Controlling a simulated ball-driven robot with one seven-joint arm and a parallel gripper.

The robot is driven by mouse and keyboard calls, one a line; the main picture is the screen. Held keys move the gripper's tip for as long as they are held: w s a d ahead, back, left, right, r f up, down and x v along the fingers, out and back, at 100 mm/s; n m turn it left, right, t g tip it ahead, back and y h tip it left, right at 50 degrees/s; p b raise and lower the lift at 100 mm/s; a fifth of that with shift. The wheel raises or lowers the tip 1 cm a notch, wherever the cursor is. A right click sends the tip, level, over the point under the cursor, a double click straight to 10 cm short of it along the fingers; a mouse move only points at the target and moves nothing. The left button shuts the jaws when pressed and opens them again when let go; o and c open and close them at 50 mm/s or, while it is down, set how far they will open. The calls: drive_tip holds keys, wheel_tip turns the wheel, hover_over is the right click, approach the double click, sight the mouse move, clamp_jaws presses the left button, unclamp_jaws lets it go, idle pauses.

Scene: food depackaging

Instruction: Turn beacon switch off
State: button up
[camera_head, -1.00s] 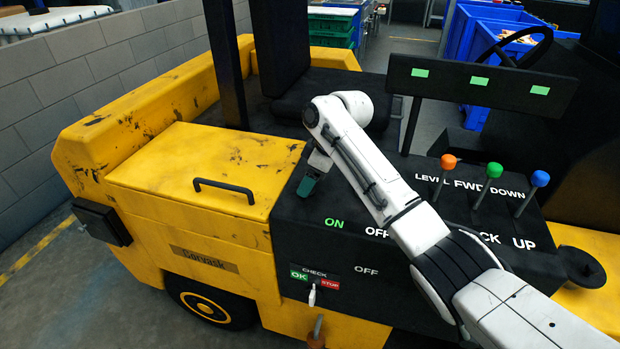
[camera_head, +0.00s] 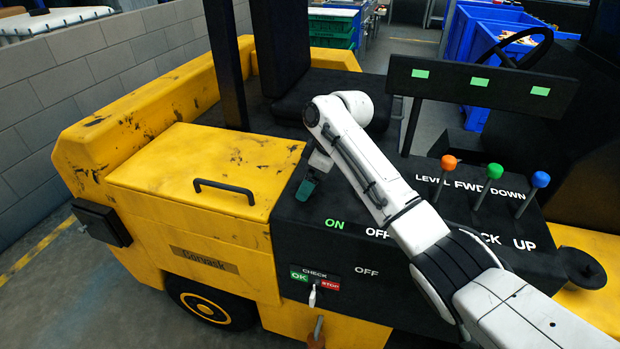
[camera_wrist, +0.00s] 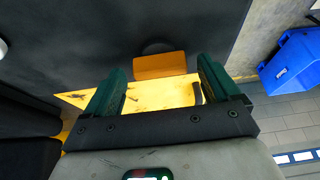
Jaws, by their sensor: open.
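The black control panel (camera_head: 320,250) carries a green "ON" label and a white "OFF" label. My gripper (camera_head: 305,189) hangs over the panel's left edge, just above the "ON" label. In the wrist view, my gripper (camera_wrist: 160,72) is open, with its two green fingers spread apart. An orange block-like knob (camera_wrist: 160,65) with a dark round base shows between and beyond the fingertips, and it looks like the beacon switch. I cannot tell whether the fingers touch it. In the head view this knob is not visible, probably hidden by my gripper and arm.
A yellow cover with a black handle (camera_head: 224,190) lies left of the panel. Orange (camera_head: 448,161), green (camera_head: 494,170) and blue (camera_head: 540,179) levers stand to the right. A check switch (camera_head: 312,296) is on the front face. A dark post (camera_head: 226,70) rises behind.

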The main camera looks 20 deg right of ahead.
drive_tip(key=b+v, duration=0.1)
drive_tip(key=v, duration=0.9)
drive_tip(key=shift+r, duration=0.4)
drive_tip(key=shift+d, duration=0.1)
